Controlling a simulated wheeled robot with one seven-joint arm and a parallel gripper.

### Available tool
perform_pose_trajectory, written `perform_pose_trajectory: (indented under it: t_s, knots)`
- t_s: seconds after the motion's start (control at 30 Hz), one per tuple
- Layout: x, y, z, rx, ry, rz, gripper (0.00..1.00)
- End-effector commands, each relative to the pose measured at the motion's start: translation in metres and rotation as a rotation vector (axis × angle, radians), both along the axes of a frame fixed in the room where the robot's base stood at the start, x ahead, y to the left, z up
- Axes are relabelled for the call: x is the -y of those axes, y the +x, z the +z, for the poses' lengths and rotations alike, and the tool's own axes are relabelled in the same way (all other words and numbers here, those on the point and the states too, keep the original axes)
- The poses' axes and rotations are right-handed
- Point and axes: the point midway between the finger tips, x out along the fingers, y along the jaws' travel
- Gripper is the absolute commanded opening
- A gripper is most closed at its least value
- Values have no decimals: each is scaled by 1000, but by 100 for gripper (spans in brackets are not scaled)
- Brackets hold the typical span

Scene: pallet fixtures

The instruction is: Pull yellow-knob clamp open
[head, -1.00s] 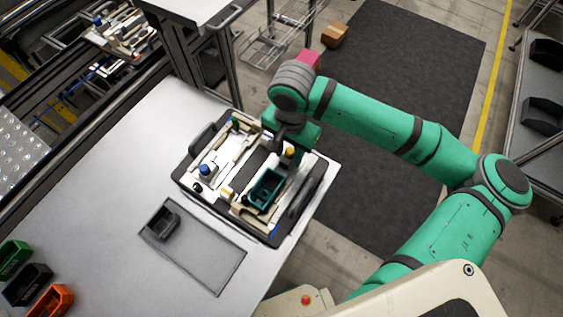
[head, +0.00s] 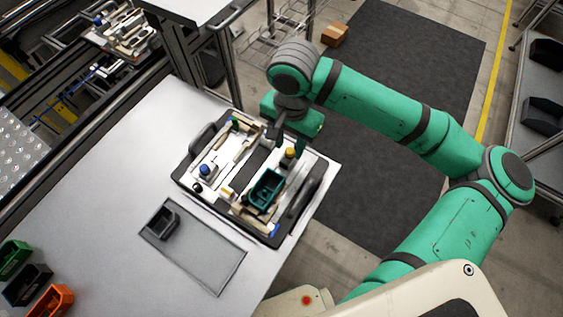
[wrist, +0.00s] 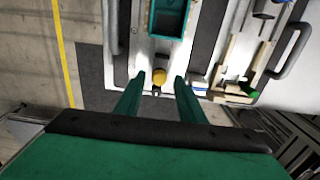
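The yellow knob (head: 290,152) of the clamp stands at the upper right part of the fixture pallet (head: 190,190), near the teal bin (head: 266,188). In the wrist view the yellow knob (wrist: 159,76) shows between the tips of my two green fingers. My gripper (wrist: 160,80) is open, with a gap on both sides of the knob and no contact that I can see. In the head view my wrist is at the pallet's far edge, and the fingers are partly hidden there. The clamp's lever under the knob is too small to make out.
A blue-knob clamp (head: 206,170) and a green-knob clamp (head: 235,124) are also on the pallet. Black handles flank the pallet. A small dark bin (head: 163,224) sits on a grey mat (head: 215,262) on the table. Green, black and orange bins lie at lower left.

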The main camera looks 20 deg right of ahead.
Motion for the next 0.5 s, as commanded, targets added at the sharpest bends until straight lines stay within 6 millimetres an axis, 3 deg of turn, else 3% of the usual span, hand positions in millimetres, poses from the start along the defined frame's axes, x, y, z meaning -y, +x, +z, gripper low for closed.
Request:
perform_pose_trajectory:
  t_s: [0.5]
  knots:
    - [0,0,32,0,0,-1,36]
